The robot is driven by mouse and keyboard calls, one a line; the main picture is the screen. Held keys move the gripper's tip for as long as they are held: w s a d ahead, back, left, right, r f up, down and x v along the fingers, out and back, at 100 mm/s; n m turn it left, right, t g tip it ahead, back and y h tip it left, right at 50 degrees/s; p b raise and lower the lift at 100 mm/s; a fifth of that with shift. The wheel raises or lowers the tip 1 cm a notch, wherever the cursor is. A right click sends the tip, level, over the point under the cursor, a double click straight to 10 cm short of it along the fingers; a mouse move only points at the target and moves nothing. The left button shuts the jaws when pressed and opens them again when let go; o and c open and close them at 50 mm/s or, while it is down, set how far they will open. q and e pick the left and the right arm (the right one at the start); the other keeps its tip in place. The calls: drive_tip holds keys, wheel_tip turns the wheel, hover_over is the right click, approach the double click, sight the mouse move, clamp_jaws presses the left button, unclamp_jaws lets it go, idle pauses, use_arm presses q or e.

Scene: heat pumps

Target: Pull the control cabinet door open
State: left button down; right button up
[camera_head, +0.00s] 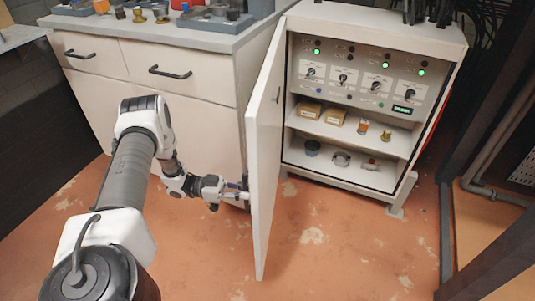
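The control cabinet (378,28) stands at the back right in the head view. Its white door (264,150) is swung wide open on the left side, and its free edge points toward me. A small dark fitting (277,94) shows on the door. My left gripper (239,190) is low at the left of the door, close to its free edge. Its fingertips are small and partly lost against the door, so I cannot tell whether they touch it or are shut. My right gripper is not in view.
Inside the cabinet are a control panel (343,97) with knobs and green lights, and shelves with small boxes and parts. A drawer unit (110,62) stands left of the door. Dark frame posts (446,230) stand at the right. The orange floor (340,255) before the cabinet is clear.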

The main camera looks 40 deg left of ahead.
use_arm(q)
drive_tip(key=shift+v, duration=1.35)
drive_tip(key=shift+w, duration=0.2)
drive_tip(key=c, duration=1.1)
unclamp_jaws()
drive_tip(key=shift+c, duration=0.2)
drive_tip(key=v, duration=1.2)
drive_tip(key=shift+a+f, duration=0.1)
